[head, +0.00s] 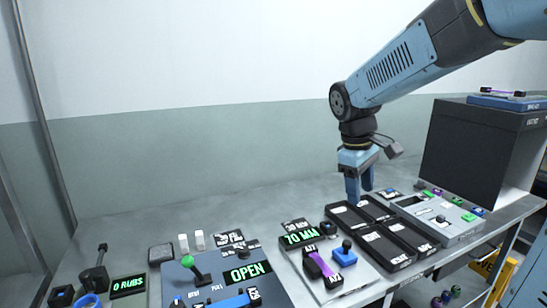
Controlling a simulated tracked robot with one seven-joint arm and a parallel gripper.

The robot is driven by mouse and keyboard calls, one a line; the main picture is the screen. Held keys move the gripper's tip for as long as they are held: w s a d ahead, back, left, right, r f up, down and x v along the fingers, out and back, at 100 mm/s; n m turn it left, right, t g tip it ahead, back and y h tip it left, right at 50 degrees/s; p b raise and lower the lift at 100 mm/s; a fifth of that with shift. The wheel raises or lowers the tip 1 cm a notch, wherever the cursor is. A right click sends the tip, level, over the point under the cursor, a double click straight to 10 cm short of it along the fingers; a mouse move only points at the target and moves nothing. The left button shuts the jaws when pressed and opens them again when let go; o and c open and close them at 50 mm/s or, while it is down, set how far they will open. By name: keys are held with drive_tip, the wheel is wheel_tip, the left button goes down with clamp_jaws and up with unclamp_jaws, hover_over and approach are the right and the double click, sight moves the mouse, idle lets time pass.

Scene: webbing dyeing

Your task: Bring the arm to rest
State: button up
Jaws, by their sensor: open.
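My blue arm reaches in from the upper right, and my gripper (358,196) points down over the bench, close to the back edge of a black compartment tray (399,260). The fingers hang at the tray's back left; whether they touch anything below cannot be told from this view. I see nothing held between them.
On the metal bench (130,227) stand a panel with a green-knobbed lever (196,268) and an "OPEN" display (245,272), a "70 MM" display (301,236), a purple piece (318,265), and a grey button box (440,217). A dark cabinet (478,150) stands right. The back left bench is clear.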

drive_tip(key=s+d+r+m+t+y, duration=0.2)
drive_tip(key=s+m+t, duration=0.3)
drive_tip(key=s, duration=1)
drive_tip(key=shift+d+r+m, duration=0.5)
drive_tip(key=shift+r+m, duration=0.1)
drive_tip(key=shift+m, duration=1.1)
drive_tip(key=shift+s, duration=0.1)
